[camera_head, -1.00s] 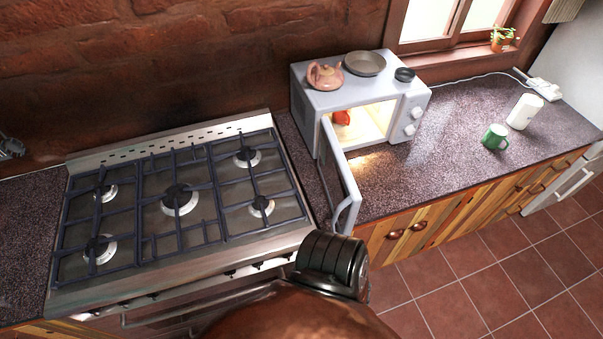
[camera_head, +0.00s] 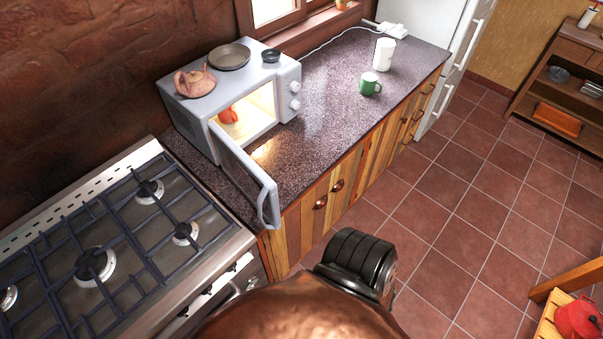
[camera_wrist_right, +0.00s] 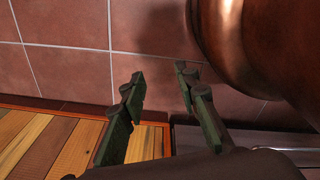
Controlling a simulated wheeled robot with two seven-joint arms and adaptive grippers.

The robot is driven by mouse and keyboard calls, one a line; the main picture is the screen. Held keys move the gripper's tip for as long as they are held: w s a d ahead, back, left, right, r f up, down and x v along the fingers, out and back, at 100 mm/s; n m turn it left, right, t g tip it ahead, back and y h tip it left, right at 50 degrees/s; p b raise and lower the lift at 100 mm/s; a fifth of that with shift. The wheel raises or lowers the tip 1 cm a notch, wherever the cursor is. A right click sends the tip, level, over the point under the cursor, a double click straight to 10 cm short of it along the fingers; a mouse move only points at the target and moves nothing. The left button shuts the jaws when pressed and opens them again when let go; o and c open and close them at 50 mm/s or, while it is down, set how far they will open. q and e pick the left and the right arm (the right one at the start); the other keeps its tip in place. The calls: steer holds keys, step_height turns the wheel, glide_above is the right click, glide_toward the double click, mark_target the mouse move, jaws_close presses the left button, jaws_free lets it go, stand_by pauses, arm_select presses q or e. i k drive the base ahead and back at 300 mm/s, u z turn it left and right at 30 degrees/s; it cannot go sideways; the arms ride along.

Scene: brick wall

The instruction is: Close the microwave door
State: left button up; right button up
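The white microwave (camera_head: 240,82) stands on the dark speckled counter, left of centre in the head view. Its door (camera_head: 243,170) hangs wide open toward the counter's front edge, with the handle (camera_head: 267,207) at its free end. The lit inside shows a red object (camera_head: 228,115). My right gripper (camera_wrist_right: 160,75) shows in the right wrist view, its two fingers apart with nothing between them. Floor tiles and a wooden cabinet front lie beyond it; it touches no part of the microwave that I can see. My left gripper is not in view.
A pink teapot (camera_head: 194,80), a grey dish (camera_head: 230,56) and a dark bowl (camera_head: 270,55) sit on the microwave. A green mug (camera_head: 370,84) and white canister (camera_head: 384,54) stand on the counter. The stove (camera_head: 110,250) is at left; tiled floor (camera_head: 450,210) is open at right.

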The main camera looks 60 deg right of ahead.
mark_target(260, 190)
steer(key=z, duration=1.55)
